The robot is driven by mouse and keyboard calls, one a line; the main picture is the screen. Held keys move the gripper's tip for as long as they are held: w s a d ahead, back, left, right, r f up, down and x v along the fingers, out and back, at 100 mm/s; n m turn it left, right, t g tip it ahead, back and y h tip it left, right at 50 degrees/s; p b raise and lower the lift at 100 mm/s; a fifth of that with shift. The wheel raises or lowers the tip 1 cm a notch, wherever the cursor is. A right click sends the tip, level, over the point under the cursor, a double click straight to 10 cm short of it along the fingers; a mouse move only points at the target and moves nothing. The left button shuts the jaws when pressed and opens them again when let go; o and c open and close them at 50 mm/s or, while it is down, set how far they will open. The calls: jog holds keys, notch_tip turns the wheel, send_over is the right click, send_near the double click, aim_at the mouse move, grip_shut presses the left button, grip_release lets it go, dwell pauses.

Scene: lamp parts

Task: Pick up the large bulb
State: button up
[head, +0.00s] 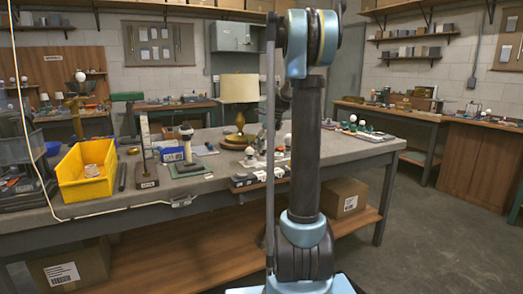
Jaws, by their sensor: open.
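Several white round bulbs stand on the long grey bench (225,172), and I cannot tell for sure which is the large bulb. Another bulb (288,138) shows just left of my arm, and a smaller-looking bulb (352,118) is further right. My arm rises through the middle and hides part of the bench. My gripper cannot be made out.
A yellow bin (86,172) and dark crates stand at the bench's left end. A lamp with a beige shade (239,89) stands at its back. Cardboard boxes are on the lower shelf. Open floor lies at the right (440,240).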

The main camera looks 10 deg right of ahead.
jog(key=shift+c, duration=0.3)
jog(key=c, duration=1)
jog(key=shift+o, duration=0.2)
jog(key=shift+r, duration=0.1)
